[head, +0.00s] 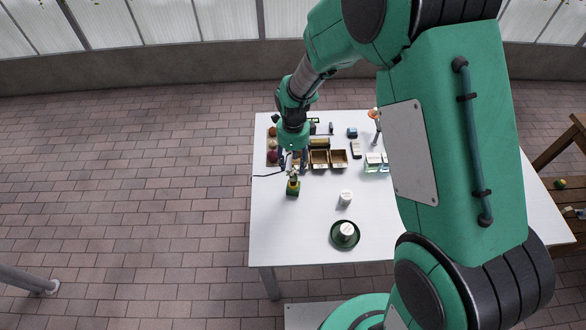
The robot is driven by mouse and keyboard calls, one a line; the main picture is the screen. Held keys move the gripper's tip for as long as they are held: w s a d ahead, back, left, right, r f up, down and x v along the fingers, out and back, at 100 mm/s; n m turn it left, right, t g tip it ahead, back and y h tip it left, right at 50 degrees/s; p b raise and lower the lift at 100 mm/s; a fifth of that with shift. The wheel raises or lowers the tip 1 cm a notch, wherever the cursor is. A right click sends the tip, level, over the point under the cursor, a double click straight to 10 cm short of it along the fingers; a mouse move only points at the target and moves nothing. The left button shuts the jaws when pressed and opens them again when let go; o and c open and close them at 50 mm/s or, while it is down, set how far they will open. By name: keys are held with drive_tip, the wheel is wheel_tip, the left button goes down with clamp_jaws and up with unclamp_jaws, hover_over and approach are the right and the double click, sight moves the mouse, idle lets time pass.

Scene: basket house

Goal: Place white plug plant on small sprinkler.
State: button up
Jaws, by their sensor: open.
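My gripper (293,161) points down over the left part of the white table, its fingers apart. Just below it in the picture stands a small dark green and yellow item (293,187) with something pale at its top. I cannot tell at this size whether this is the white plug plant, the small sprinkler or both. The gap between the fingers and this item is unclear. I cannot surely pick out the plug plant or the sprinkler elsewhere.
The white table (300,235) has free room at its front left. A white cup (345,198) stands right of the gripper; another white item (346,231) sits on a dark green dish (334,242). Brown boxes (319,160) and several small things crowd the back. My arm hides the table's right part.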

drive_tip(key=shift+r, duration=1.1)
drive_tip(key=shift+r, duration=0.1)
wheel_tip(320, 180, up, 13)
drive_tip(key=n+t, duration=0.1)
drive_tip(key=n, duration=0.3)
hover_over(294, 173)
drive_tip(key=s+d, duration=0.3)
drive_tip(key=d, duration=0.2)
drive_tip(key=s+d+r+n+t, duration=0.1)
drive_tip(key=s+d+r+n, duration=0.35)
drive_tip(key=r, duration=0.45)
drive_tip(key=s+d+r+n+t, duration=0.1)
drive_tip(key=s+d+r+n, duration=0.1)
drive_tip(key=s, duration=0.5)
drive_tip(key=s+d+r+n+t, duration=0.1)
drive_tip(key=s+d+r+n, duration=0.2)
drive_tip(key=s+r+n, duration=0.2)
drive_tip(key=s+d+r+n+t, duration=0.1)
drive_tip(key=s+d+r+n, duration=0.2)
drive_tip(key=s, duration=0.6)
wheel_tip(294, 173, up, 2)
drive_tip(key=shift+s+n, duration=0.25)
drive_tip(key=shift+n, duration=0.5)
